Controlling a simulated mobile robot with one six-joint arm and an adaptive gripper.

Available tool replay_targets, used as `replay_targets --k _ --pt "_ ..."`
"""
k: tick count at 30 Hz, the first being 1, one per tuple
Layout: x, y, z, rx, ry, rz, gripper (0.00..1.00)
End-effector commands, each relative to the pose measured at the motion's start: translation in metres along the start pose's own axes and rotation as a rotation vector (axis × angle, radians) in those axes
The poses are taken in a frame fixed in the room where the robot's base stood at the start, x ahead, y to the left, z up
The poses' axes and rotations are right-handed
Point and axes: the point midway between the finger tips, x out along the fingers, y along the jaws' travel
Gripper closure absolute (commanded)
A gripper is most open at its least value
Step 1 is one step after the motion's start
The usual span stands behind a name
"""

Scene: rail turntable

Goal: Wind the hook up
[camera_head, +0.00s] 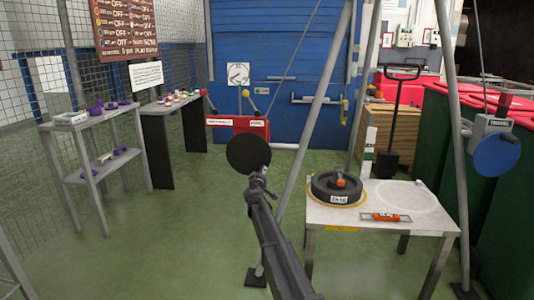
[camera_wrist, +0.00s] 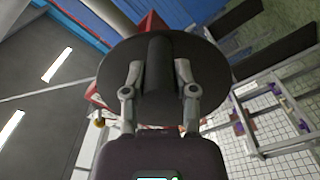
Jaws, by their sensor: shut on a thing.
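My gripper (camera_head: 260,177) is at the centre of the head view, just below a black round disc (camera_head: 248,154). In the wrist view my gripper (camera_wrist: 159,78) is shut on a dark bar (camera_wrist: 159,60) across the face of the same disc (camera_wrist: 218,75). The disc is held up off the floor. A black round weight (camera_head: 335,188) with an orange piece on top lies on a low table. I cannot clearly make out the hook.
The pale low table (camera_head: 385,212) also bears an orange-ended level (camera_head: 385,217). The leaning frame leg (camera_head: 318,115) stands close right of my arm. A red box (camera_head: 238,127) stands behind the disc. A grey shelf (camera_head: 95,150) is at left. Green floor left of my arm is open.

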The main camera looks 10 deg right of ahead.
Motion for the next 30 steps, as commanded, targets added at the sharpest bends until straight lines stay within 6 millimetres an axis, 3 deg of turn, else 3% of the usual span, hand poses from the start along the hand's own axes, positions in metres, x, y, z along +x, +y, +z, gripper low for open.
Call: replay_targets --k 11,30 --pt "0.000 -0.006 -0.002 0.033 0.005 -0.005 1.00" --pt "0.000 -0.030 -0.007 0.313 0.006 -0.007 1.00"
